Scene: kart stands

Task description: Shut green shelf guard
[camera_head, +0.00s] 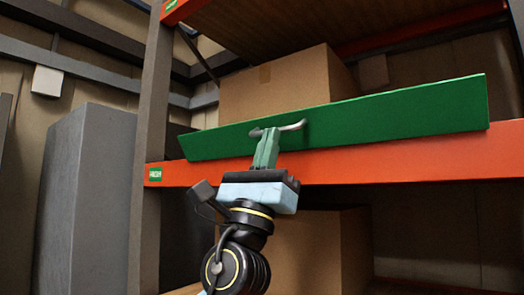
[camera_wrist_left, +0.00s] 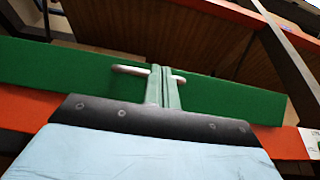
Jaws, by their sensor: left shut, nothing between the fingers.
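The green shelf guard (camera_head: 400,112) is a long flat panel along the front of the orange shelf beam (camera_head: 400,162). It stands slightly tilted, its right end higher than its left in the head view. A bare metal handle (camera_head: 292,126) sticks out near its middle. My left gripper (camera_head: 268,135) is at the handle with its fingers shut and nothing between them. In the left wrist view the fingers (camera_wrist_left: 163,75) overlap the handle (camera_wrist_left: 130,70), which shows on both sides of them, in front of the guard (camera_wrist_left: 230,98). My right gripper is not in view.
A cardboard box (camera_head: 280,85) sits on the shelf behind the guard, and another box (camera_head: 310,245) is below. A dark upright post (camera_head: 150,120) stands at the left, beside a grey cabinet (camera_head: 85,200). An upper orange beam (camera_head: 185,10) crosses above.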

